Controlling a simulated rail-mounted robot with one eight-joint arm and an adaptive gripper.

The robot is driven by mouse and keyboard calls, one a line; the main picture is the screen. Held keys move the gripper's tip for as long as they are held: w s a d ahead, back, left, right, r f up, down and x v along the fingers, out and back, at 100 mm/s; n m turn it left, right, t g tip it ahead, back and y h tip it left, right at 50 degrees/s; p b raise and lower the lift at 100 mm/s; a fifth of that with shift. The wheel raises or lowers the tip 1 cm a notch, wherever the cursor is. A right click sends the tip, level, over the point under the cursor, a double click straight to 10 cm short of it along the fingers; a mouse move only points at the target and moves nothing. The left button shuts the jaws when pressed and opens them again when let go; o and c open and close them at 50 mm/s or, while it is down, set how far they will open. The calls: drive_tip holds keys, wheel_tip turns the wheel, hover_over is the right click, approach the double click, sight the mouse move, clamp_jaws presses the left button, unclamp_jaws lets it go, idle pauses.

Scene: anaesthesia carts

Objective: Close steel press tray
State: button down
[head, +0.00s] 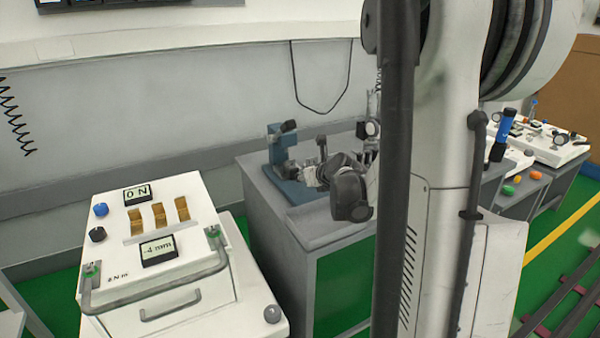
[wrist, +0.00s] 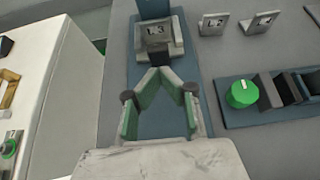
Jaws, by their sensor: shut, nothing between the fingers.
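A blue press (head: 283,148) stands on a blue base on the grey bench in the head view. In the wrist view its blue base (wrist: 172,128) runs up the middle. On it sits a steel tray (wrist: 178,47) with a grey block marked L3 (wrist: 156,31). My gripper (wrist: 160,66) is shut and empty, its tips right at the tray's near side. I cannot tell whether they touch it. In the head view my gripper (head: 311,173) is beside the press, small and partly merged with it; the tray cannot be made out there.
Two grey blocks (wrist: 214,24) and a blue panel with a green knob (wrist: 242,93) are right of the press in the wrist view. A white console (head: 180,260) with a rail handle stands at the left in the head view. My arm column hides part of the bench (head: 330,235).

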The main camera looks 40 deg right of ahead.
drive_tip(key=p+v, duration=0.3)
drive_tip(key=v, duration=0.7)
drive_tip(key=shift+s+a, duration=0.1)
drive_tip(key=shift+s, duration=0.15)
